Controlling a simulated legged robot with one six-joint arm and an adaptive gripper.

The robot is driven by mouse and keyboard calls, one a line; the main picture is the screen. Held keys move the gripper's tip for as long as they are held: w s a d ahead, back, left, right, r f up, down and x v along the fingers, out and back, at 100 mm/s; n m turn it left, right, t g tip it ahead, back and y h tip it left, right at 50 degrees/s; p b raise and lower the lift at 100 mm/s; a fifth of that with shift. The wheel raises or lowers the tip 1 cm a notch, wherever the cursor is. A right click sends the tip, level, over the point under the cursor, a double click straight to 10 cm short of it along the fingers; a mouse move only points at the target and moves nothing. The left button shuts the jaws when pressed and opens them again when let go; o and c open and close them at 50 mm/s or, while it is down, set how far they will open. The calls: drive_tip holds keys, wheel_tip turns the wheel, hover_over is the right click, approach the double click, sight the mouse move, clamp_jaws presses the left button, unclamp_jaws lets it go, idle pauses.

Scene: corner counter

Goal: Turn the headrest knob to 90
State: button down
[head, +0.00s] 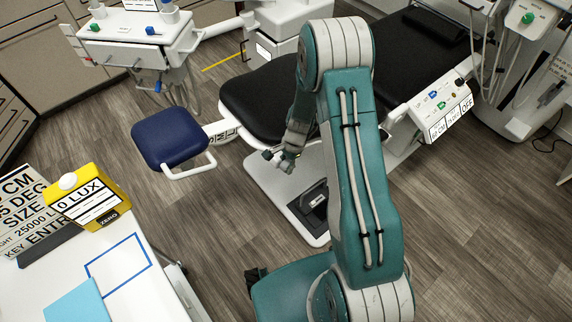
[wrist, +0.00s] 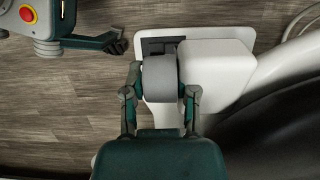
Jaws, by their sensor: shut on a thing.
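A grey cylindrical knob (wrist: 160,77) sits between the two fingers of my gripper (wrist: 160,92) in the wrist view. The fingers press on its left and right sides, and my gripper is shut on it. A white rounded housing (wrist: 215,70) is just right of the knob. In the head view my gripper (head: 279,157) is beside the black chair (head: 262,100), low at its near edge. My own arm covers part of the chair there. No angle mark on the knob can be read.
A blue padded seat (head: 172,138) with a white loop handle is left of my gripper. A white control box (head: 440,107) is at the chair's right. A white table (head: 135,285) with a yellow lux meter (head: 88,197) stands lower left. Wooden floor (head: 215,235) is clear between.

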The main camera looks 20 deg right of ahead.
drive_tip(key=shift+w, duration=0.1)
drive_tip(key=shift+c, duration=2)
unclamp_jaws()
drive_tip(key=v, duration=1.2)
